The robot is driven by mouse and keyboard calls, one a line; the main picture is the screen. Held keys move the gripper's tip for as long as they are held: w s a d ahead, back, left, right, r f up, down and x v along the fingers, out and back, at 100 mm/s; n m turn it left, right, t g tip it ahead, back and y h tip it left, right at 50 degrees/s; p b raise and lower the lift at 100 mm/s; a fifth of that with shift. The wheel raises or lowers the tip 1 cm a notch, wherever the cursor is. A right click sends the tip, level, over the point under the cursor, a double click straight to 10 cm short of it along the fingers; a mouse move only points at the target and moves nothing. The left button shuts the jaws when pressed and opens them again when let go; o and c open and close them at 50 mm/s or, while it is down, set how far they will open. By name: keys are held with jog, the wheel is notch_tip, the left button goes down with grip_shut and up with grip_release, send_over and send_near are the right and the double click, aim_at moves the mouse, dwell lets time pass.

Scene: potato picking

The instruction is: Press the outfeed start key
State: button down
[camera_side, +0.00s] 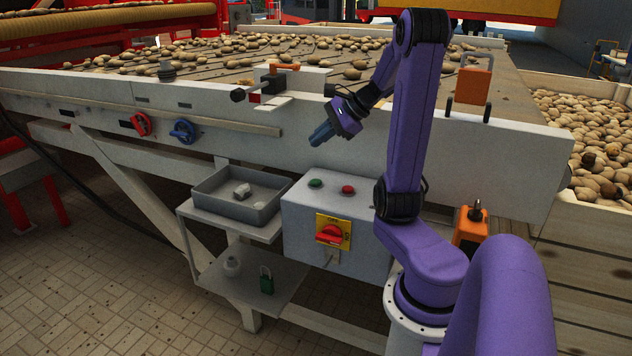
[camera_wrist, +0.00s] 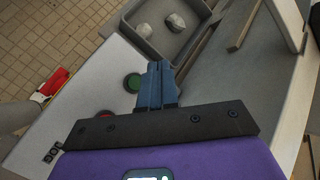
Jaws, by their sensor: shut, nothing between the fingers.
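A grey control box (camera_side: 300,225) stands in front of the conveyor table. On its top are a green key (camera_side: 315,183) and a red key (camera_side: 347,189). No label can be read on either key. My gripper (camera_side: 321,136) is shut and empty, tilted downward above the box and apart from it. In the wrist view, my gripper (camera_wrist: 160,68) shows its two fingers together. The green key (camera_wrist: 132,82) lies just left of the fingertips, and the red key (camera_wrist: 104,114) is lower left, partly hidden by my gripper's mount.
A red rotary switch (camera_side: 331,235) on a yellow plate is on the box front. A grey tray (camera_side: 241,193) with pale lumps stands left of the box. The conveyor's white side wall (camera_side: 480,160) rises behind. Orange clamp parts (camera_side: 280,78) stick up from the wall.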

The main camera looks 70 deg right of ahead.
aim_at(319, 181)
jog(key=shift+f, duration=4.1)
jog(key=shift+f, duration=0.1)
jog(key=shift+f, duration=0.35)
